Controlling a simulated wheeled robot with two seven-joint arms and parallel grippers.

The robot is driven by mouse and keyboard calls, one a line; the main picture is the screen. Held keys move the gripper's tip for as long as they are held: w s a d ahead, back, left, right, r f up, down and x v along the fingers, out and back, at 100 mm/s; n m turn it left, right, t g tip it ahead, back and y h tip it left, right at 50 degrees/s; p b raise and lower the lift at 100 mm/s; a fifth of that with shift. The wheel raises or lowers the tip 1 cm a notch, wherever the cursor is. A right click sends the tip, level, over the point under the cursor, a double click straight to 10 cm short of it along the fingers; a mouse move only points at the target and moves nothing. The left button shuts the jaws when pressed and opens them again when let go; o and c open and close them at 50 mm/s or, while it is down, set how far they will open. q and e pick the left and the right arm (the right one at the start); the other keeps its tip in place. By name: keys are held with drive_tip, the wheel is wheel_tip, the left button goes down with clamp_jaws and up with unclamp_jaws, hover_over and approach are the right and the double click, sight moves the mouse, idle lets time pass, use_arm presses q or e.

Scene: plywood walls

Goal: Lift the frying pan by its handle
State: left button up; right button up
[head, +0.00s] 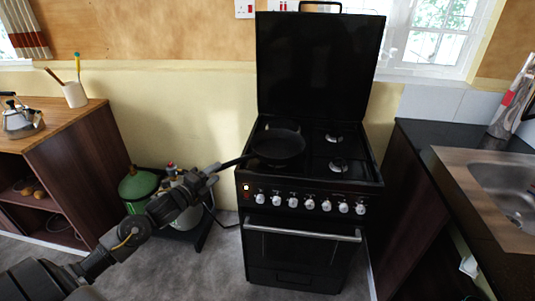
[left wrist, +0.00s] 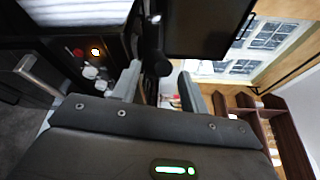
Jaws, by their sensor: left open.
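The black frying pan (head: 278,145) sits on the left burners of the black stove (head: 310,190). Its handle (head: 236,162) points left, out past the stove's edge. My left gripper (head: 213,170) is at the free end of the handle, with its jaws open. In the left wrist view the two fingers (left wrist: 160,75) stand apart, and a dark rounded piece, seemingly the handle's end (left wrist: 160,66), shows at the gap. I cannot tell whether the fingers touch it. The rest of the pan is hard to make out there. My right gripper is not in view.
The raised stove lid (head: 318,65) stands behind the pan. Knobs (head: 308,204) line the stove's front. A sink (head: 505,185) is at right.

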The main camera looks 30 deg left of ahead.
sight(224, 164)
use_arm(q)
drive_tip(key=w, duration=0.1)
drive_tip(key=w+p, duration=0.1)
drive_tip(key=w, duration=0.2)
drive_tip(key=shift+w+d+p, duration=0.3)
drive_tip(key=shift+d, duration=0.05)
drive_tip(key=shift+w+f, duration=0.1)
drive_tip(key=shift+w, duration=0.15)
clamp_jaws()
idle(0.9)
drive_tip(key=shift+r, duration=0.2)
